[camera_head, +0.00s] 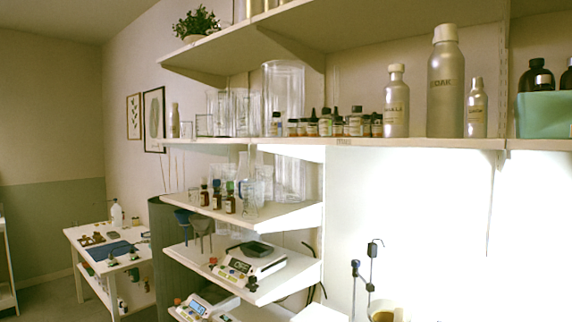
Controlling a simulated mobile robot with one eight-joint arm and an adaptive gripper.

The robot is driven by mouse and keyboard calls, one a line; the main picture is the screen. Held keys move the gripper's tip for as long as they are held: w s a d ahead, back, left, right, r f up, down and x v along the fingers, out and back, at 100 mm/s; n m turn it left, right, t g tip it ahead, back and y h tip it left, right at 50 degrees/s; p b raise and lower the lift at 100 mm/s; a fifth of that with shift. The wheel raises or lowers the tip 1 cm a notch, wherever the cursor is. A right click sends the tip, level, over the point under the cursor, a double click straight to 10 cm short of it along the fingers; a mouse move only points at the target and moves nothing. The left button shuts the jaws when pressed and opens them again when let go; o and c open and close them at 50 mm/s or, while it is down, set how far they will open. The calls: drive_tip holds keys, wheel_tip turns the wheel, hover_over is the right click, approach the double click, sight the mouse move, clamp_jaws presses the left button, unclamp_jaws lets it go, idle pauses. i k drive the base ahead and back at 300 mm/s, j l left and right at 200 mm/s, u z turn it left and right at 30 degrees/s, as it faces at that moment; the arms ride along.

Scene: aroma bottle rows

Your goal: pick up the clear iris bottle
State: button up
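I cannot pick out a clear bottle marked iris, as the labels are too small to read. A row of small bottles (325,122) with dark and pale caps stands on the long shelf. Brown bottles with pale labels (217,196) stand on the shelf below. A pale, clear-looking bottle (117,213) stands on the white table at the far left. Small dark-capped bottles (133,256) sit at that table's front edge and on its lower level. My gripper is not in view.
Silver bottles (445,85) and a green box (543,115) stand on the long shelf (430,144). Balances (250,264) sit on lower shelves. A thin stand (370,265) and a cup (382,311) are at the bottom right. Some floor (50,305) shows at lower left.

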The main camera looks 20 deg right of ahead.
sight(276, 123)
drive_tip(key=i+j, duration=0.25)
drive_tip(key=i, duration=0.15)
drive_tip(key=i+j+u, duration=0.1)
drive_tip(key=i+j, duration=0.2)
drive_tip(key=i, duration=0.15)
